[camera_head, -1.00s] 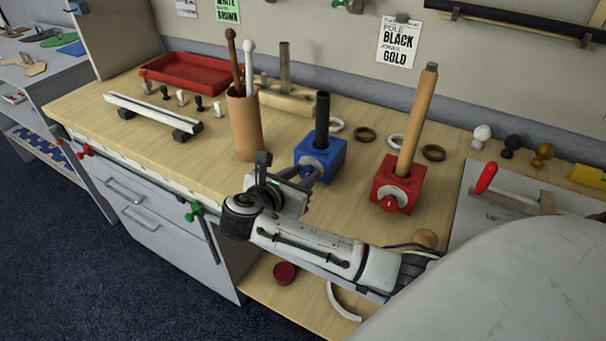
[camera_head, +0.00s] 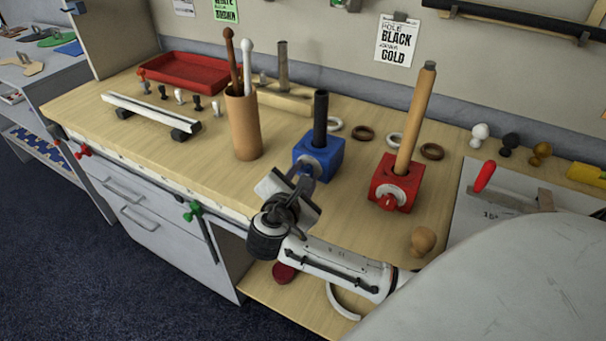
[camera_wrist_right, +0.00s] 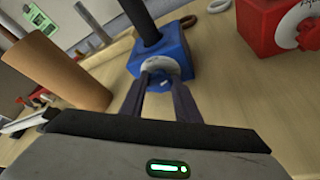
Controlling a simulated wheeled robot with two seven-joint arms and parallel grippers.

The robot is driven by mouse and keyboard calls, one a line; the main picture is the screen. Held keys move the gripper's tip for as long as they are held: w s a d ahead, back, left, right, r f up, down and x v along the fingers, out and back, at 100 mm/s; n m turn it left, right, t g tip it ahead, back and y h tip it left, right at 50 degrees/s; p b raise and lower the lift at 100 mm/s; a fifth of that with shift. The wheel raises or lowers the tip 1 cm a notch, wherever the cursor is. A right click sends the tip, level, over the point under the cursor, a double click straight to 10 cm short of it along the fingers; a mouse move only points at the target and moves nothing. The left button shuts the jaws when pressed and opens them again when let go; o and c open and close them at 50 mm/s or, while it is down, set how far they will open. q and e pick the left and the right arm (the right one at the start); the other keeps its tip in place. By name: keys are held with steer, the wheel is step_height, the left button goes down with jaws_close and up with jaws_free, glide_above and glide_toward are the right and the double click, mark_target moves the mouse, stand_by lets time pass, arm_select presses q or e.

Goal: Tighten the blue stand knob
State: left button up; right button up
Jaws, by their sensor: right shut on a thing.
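The blue stand (camera_head: 326,152) is a blue block on the table with a black pole (camera_head: 321,117) upright in it. Its knob sits on a pale round disc (camera_wrist_right: 160,65) on the front face. My right gripper (camera_head: 304,172) reaches that face from the front. In the right wrist view its two fingers (camera_wrist_right: 159,82) close together at the knob. They are shut on it, and they hide most of it. The gripper body is tilted. My left gripper is not in view.
A red stand (camera_head: 397,184) with a wooden pole (camera_head: 416,115) is close on the right. A tan cup (camera_head: 243,125) with sticks stands on the left. Rings (camera_head: 363,133) lie behind, and a wooden knob (camera_head: 423,240) lies near the front edge.

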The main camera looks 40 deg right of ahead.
stand_by(0.3)
steer(key=o, duration=1)
steer(key=shift+o, duration=0.2)
steer(key=v, duration=1)
steer(key=shift+s+a, duration=0.1)
steer(key=shift+s, duration=0.1)
